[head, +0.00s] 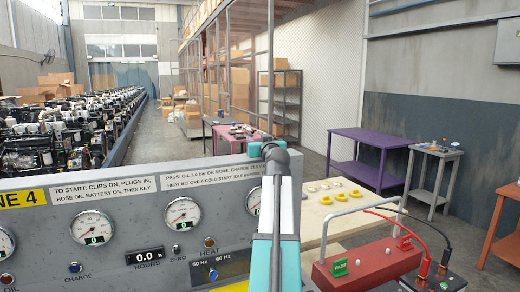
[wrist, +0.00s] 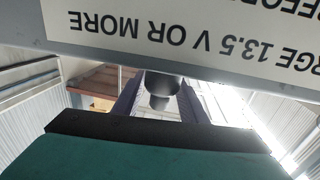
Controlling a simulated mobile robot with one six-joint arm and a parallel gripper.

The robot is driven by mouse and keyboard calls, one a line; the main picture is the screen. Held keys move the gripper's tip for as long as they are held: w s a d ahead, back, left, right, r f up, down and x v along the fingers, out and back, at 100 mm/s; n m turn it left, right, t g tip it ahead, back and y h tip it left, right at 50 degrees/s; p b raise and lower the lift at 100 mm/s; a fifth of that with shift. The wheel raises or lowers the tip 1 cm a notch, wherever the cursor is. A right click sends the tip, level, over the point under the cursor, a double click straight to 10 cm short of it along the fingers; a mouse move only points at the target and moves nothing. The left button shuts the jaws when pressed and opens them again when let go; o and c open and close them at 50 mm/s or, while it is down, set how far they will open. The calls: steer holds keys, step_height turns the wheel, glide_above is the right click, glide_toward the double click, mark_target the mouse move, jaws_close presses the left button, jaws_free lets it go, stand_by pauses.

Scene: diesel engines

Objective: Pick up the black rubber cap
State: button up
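I cannot pick out the black rubber cap with certainty in either view. In the wrist view a dark stepped cylinder (wrist: 160,88) shows below the edge of the lettered panel, between two dark purplish strips; I cannot tell whether it is the cap. My gripper (wrist: 160,140) fills the bottom of the wrist view as a teal body with a black front edge.
The gauge panel (head: 130,240) spans the lower left. Right of my arm, a cream bench (head: 335,222) bears yellow rings, and a red box (head: 365,262) with a handle and cables stands in front. A purple table (head: 375,141) stands beyond. Engine rows (head: 60,130) fill the left.

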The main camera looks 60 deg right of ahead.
stand_by(0.4)
jaws_close()
steer(key=shift+r, duration=0.2)
steer(key=shift+r+b, duration=1.05)
steer(key=shift+r, duration=0.55)
steer(key=s+a+b, duration=0.2)
steer(key=s, duration=0.6)
steer(key=s+a+r+b, duration=0.1)
steer(key=s+b, duration=0.2)
steer(key=s, duration=0.4)
steer(key=shift+s+a+r, duration=0.25)
steer(key=shift+s+a, duration=0.1)
steer(key=shift+a, duration=0.1)
